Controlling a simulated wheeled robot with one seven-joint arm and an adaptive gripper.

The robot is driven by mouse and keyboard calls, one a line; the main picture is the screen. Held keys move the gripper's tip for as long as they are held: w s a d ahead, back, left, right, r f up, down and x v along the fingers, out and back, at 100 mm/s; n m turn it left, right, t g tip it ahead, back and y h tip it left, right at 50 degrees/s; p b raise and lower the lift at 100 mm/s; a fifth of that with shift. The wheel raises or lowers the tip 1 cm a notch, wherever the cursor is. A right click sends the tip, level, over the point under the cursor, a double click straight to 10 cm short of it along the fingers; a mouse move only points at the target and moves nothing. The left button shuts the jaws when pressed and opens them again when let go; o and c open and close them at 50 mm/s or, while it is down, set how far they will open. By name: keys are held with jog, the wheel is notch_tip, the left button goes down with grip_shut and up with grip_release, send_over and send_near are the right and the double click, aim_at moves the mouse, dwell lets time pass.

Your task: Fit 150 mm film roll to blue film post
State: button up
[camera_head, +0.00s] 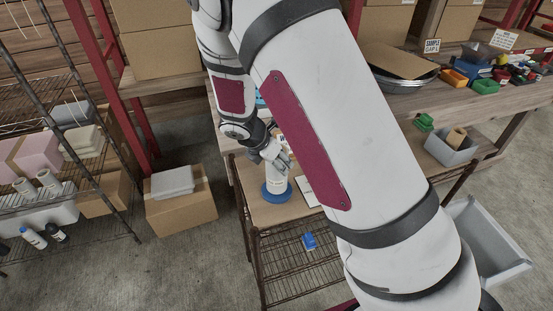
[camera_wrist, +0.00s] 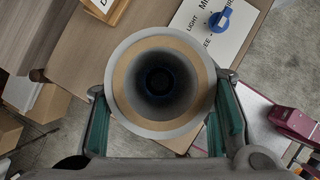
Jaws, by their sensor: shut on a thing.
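The film roll (camera_head: 277,184) is a pale upright cylinder directly over the round blue base of the film post (camera_head: 270,197). My gripper (camera_head: 277,164) is shut on the roll from above. In the wrist view the roll (camera_wrist: 122,85) shows end-on, with a grey outer ring, a brown core and a dark bore. Teal finger pads of my gripper (camera_wrist: 162,115) flank it left and right. A dark blue round shape, the blue post (camera_wrist: 160,81), shows deep in the bore, near its middle. I cannot tell whether the roll touches the base.
A white printed card (camera_wrist: 202,24) with a blue knob (camera_wrist: 220,20) lies beside the roll. The bench edge is close, with a wire shelf (camera_head: 290,262) below. A grey bin (camera_head: 452,150) with a brown roll stands right. My arm hides much of the bench.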

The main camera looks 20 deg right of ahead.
jog(key=shift+f, duration=0.65)
jog(key=o, duration=1.5)
jog(key=shift+o, duration=0.2)
jog(key=v, duration=1.2)
jog(key=s+d+r+m+t+y+b, duration=0.1)
jog(key=s+d+r+m+y, duration=0.1)
jog(key=s+r+m, duration=0.6)
jog(key=s+d+r+m+t+y+b, duration=0.1)
jog(key=s+d+r+m+y, duration=0.2)
jog(key=s+r+m, duration=0.6)
jog(key=s+m, duration=0.5)
jog(key=m, duration=0.2)
jog(key=shift+r+t, duration=0.3)
